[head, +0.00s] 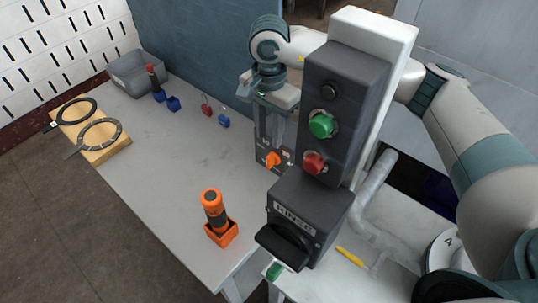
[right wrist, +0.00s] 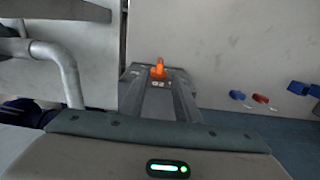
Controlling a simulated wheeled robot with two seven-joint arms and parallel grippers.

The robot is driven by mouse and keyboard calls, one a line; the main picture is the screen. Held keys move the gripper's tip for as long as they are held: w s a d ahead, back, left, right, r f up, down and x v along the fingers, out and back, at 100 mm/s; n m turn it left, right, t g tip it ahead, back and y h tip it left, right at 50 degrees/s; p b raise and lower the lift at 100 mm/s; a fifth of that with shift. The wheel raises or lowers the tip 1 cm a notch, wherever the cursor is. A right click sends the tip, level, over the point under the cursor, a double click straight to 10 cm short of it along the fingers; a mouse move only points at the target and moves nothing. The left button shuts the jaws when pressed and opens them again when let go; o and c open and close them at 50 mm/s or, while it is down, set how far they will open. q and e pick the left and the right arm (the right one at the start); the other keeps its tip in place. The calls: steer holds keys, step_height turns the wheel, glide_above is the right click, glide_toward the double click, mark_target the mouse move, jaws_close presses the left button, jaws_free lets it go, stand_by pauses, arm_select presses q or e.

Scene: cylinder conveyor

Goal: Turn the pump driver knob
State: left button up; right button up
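The orange knob (head: 272,159) sits on the front face of a dark grey pump driver box with white markings, at the table's right side. The knob also shows in the right wrist view (right wrist: 158,68), straight ahead, with the grey box in line below it. My right gripper (head: 273,125) points down over the box, behind the knob in the head view, with no visible contact with the knob. Its fingers blend with the grey box, so their opening is unclear. My left gripper is in neither view.
A tall control box with a green button (head: 321,125) and a red button (head: 314,162) stands right of the knob, close to my right arm. An orange-and-grey tool stands in an orange holder (head: 222,236). Several small blue and red parts and a grey bin (head: 136,75) lie farther back. The middle of the table is clear.

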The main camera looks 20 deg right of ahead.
mark_target(269, 156)
step_height(269, 156, down, 10)
steer(key=p, duration=0.3)
steer(key=shift+r, duration=0.25)
steer(key=shift+f, duration=0.6)
steer(key=shift+c, duration=0.3)
jaws_close()
